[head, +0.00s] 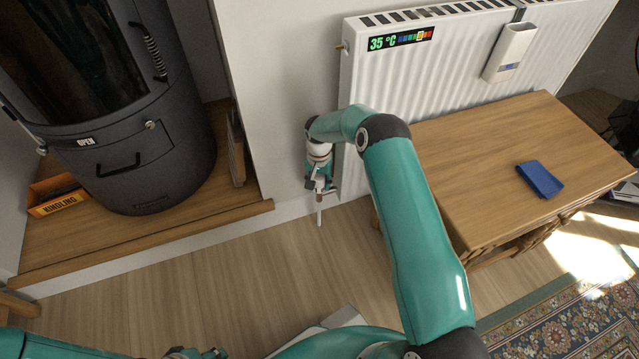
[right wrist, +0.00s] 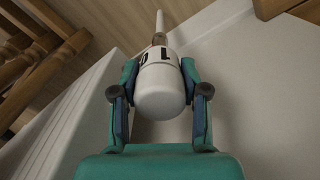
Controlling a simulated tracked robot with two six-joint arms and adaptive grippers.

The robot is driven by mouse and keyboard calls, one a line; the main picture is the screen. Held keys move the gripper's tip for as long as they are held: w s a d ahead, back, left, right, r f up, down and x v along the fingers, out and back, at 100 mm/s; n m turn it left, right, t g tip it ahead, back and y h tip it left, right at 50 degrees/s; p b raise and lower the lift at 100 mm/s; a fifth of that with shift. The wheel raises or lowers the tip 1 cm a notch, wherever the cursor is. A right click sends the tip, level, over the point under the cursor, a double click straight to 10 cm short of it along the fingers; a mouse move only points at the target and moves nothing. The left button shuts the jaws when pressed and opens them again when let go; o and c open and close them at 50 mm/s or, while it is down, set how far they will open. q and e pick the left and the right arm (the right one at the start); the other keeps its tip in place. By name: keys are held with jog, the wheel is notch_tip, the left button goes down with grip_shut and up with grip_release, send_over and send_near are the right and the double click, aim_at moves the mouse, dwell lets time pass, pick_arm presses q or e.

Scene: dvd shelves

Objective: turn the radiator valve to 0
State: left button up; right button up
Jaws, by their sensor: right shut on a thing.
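The radiator valve (right wrist: 160,95) is a white rounded knob with dark marks, seemingly a 1 and a 0, on its far side in the right wrist view. A brass-coloured neck and a pale pipe run on beyond it. My right gripper (right wrist: 159,75) is shut on the valve, one finger on each side. In the head view my right gripper (head: 319,181) is low beside the radiator's (head: 385,120) left end and mostly hides the valve. A thin white pipe (head: 319,215) shows below it. My left gripper (head: 196,353) is only partly visible at the bottom edge.
A display (head: 400,39) on the radiator reads 35 °C. A white holder (head: 510,52) hangs on the radiator. A black stove (head: 120,130) is at left. Floor before the wall is clear.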

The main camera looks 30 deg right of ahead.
aim_at(319, 176)
jog(key=shift+m, duration=1.1)
jog(key=o, duration=1.2)
jog(key=shift+c, duration=0.2)
notch_tip(319, 176, up, 12)
